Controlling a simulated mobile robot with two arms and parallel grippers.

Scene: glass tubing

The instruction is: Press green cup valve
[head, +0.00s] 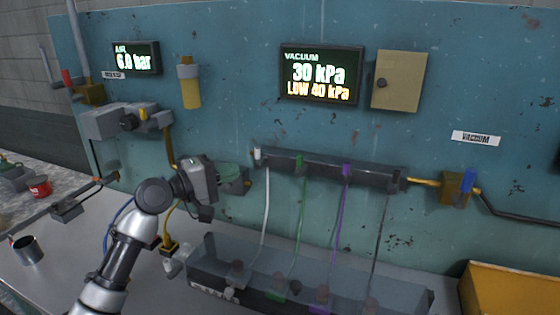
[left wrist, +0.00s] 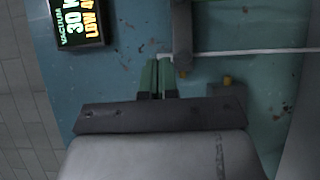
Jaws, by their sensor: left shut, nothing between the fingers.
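The green valve (head: 299,163) is a small green lever on the dark manifold bar (head: 325,170) on the blue wall panel. A green tube (head: 302,215) hangs from it down to the grey tray (head: 225,270). My left gripper (head: 240,173) is left of the manifold, close to its white-valve end (head: 257,154) and apart from the green valve. In the left wrist view, the gripper's two greenish fingers (left wrist: 158,68) are shut, with nothing held. Their tips are near the white valve (left wrist: 163,57). The green valve cannot be made out there. My right gripper is not in view.
A purple valve (head: 346,170) stands right of the green one. White, purple and dark tubes hang in front of the panel. The vacuum display (head: 320,75) reads 30 kPa, LOW 40 kPa. A blue-handled valve (head: 467,187) and a yellow bin (head: 515,290) are at right.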

